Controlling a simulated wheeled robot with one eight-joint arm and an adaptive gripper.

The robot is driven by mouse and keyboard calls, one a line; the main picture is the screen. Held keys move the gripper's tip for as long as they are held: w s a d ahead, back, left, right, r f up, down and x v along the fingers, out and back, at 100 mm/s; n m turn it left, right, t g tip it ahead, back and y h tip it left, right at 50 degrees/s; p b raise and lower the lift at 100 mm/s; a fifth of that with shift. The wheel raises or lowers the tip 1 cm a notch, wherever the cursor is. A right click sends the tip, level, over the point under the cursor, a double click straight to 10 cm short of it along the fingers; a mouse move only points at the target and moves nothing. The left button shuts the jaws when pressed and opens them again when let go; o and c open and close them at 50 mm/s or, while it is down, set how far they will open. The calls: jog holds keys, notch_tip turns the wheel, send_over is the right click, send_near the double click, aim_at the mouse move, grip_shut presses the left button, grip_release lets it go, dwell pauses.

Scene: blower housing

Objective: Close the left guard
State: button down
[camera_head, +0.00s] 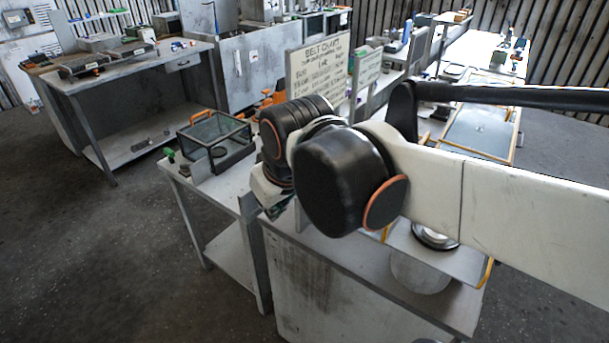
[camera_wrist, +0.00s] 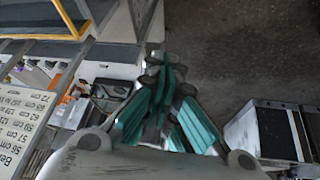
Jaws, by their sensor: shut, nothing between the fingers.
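A clear box-shaped guard (camera_head: 218,141) with a dark frame and an orange handle on top stands on the bench left of my arm. It looks like the left guard; I cannot tell clearly whether it is open or shut. My gripper (camera_head: 275,208) is mostly hidden behind my wrist in the head view, to the right of and below this box, apart from it. In the wrist view my gripper (camera_wrist: 163,65) shows green-padded fingers drawn together, empty. A dark-framed box (camera_wrist: 110,92) lies left of the fingers there, partly hidden.
A belt chart sign (camera_head: 320,65) stands behind my wrist. A yellow-edged clear panel (camera_head: 478,133) lies on the right, partly behind my arm. A round metal part (camera_head: 435,236) sits below my arm. Another workbench (camera_head: 125,75) stands back left, with open floor (camera_head: 100,240) in front.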

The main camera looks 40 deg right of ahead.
jog(key=w+d+n+g+p, duration=0.1)
jog(key=w+d+g+p, duration=0.3)
jog(key=w+d, duration=0.45)
jog(key=w+d+n+g+p, duration=0.2)
jog(key=w+d+g+p, duration=0.3)
jog(key=w, duration=0.6)
jog(key=shift+t+h, duration=0.3)
jog(key=shift+t, duration=0.2)
jog(key=s+d+f+b, duration=0.1)
jog(key=f, duration=0.2)
jog(key=s+d+f+b, duration=0.1)
jog(key=s+f, duration=0.1)
jog(key=f, duration=0.2)
jog(key=s+d+f+b, duration=0.1)
jog(key=s+f, duration=0.1)
jog(key=f, duration=0.1)
jog(key=shift+s+d+f, duration=0.1)
jog(key=shift+d+f, duration=0.15)
jog(key=shift+f, duration=0.05)
jog(key=shift+s+d, duration=0.15)
jog(key=shift+s, duration=0.25)
jog(key=shift+s, duration=0.1)
